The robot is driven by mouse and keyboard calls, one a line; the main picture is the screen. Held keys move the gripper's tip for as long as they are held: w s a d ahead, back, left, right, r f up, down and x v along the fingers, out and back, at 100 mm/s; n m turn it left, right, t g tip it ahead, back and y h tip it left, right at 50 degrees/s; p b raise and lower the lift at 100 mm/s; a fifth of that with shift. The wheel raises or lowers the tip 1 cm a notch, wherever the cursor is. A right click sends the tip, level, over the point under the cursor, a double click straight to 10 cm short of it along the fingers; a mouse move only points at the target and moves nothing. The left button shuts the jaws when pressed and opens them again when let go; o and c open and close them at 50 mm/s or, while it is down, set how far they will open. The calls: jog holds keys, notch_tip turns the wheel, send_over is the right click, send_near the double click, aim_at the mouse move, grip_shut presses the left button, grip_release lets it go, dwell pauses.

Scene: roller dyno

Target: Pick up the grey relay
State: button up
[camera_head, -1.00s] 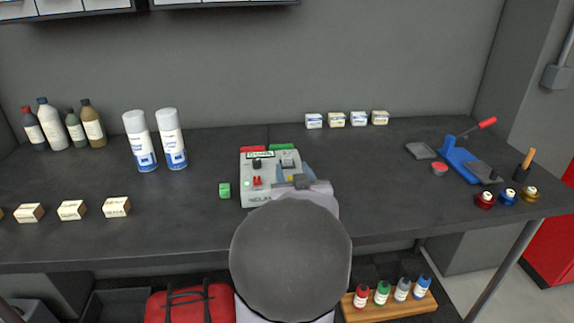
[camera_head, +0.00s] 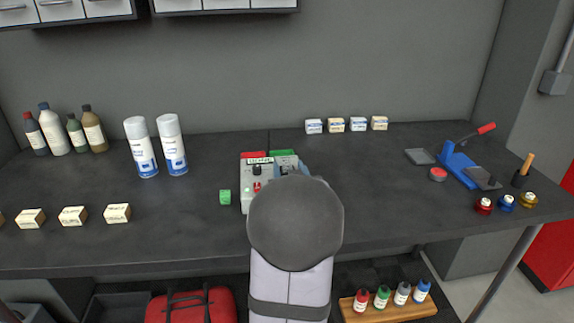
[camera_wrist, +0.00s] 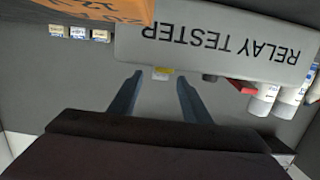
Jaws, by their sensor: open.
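I cannot make out a grey relay for certain in either view. The relay tester (camera_head: 246,184), a light grey box, stands on the bench in the head view, and my arm covers its right part. Its lettered panel (camera_wrist: 220,45) shows upside down in the wrist view. My gripper (camera_wrist: 160,80) is open, with its two blue fingers apart. A small yellow part (camera_wrist: 162,73) shows between the fingertips, and I cannot tell its distance from them.
An orange lettered object (camera_wrist: 105,8) is close to the wrist camera. A green block (camera_head: 225,198) lies left of the tester; red (camera_head: 253,154) and green (camera_head: 283,152) pieces show at its back. Spray cans (camera_head: 172,145) stand back left.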

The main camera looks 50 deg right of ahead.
jog(key=shift+x, duration=0.8)
grip_shut()
jog(key=shift+r, duration=0.1)
